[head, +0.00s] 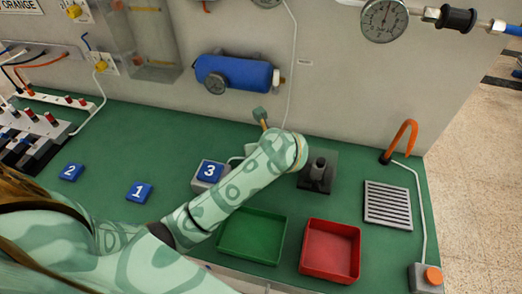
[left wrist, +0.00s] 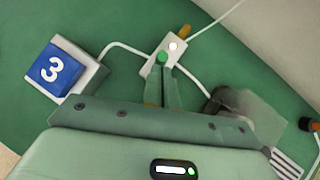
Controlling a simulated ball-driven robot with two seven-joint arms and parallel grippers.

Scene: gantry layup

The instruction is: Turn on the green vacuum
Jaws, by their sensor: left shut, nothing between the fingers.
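In the left wrist view a small white switch box (left wrist: 150,66) with a green button (left wrist: 162,57), a lit white spot and an orange-brown end piece sits on the green bench. White cords run from it. My left gripper (left wrist: 161,72) is shut and empty, its fingertips right at the button's near edge. I cannot tell whether they touch or press it. In the head view my left arm covers the box and most of the gripper. A small grey-green piece with a tan stem (head: 262,116) shows past the arm; I cannot tell what it is. My right gripper is out of view.
Blocks marked 3 (head: 209,171), 1 (head: 139,191) and 2 (head: 71,171) lie left. A dark pedestal (head: 318,174), green tray (head: 234,252), red tray (head: 313,270), grey grate (head: 388,205) and orange hook (head: 405,136) surround my arm. A blue tank (head: 249,76) hangs behind.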

